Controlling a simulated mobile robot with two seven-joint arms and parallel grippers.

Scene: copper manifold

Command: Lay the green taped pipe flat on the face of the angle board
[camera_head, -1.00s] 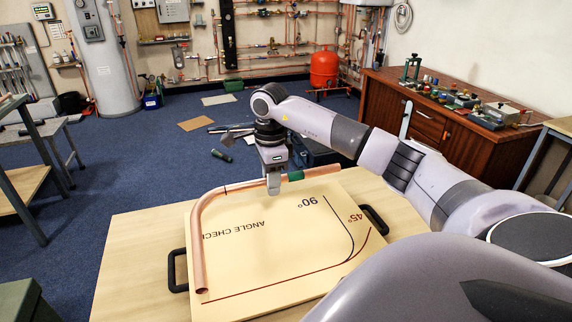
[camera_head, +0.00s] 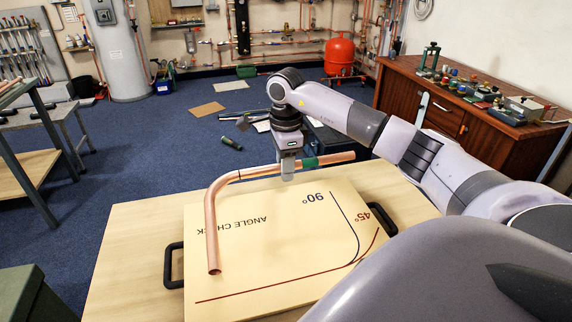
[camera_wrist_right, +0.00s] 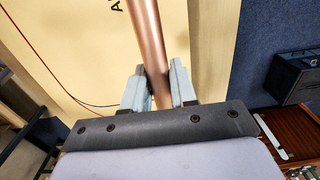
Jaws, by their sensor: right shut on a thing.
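The copper pipe (camera_head: 212,225) has one bend and a band of green tape (camera_head: 310,162) on its long leg. My right gripper (camera_head: 288,170) is shut on this leg, just left of the tape in the head view. The right wrist view shows the pipe (camera_wrist_right: 150,45) between both fingers (camera_wrist_right: 160,92). The pale angle board (camera_head: 290,270), with 90° and 45° marks, lies on the table beneath. The short leg points toward the board's near left part, across the lettering. I cannot tell whether the pipe touches the board. My left gripper is out of view.
The board has black handles at its left (camera_head: 172,266) and right (camera_head: 382,219). The wooden table (camera_head: 130,250) is bare around it. A dark toolbox (camera_head: 328,138) stands behind the table. A wooden cabinet (camera_head: 440,115) stands at the right.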

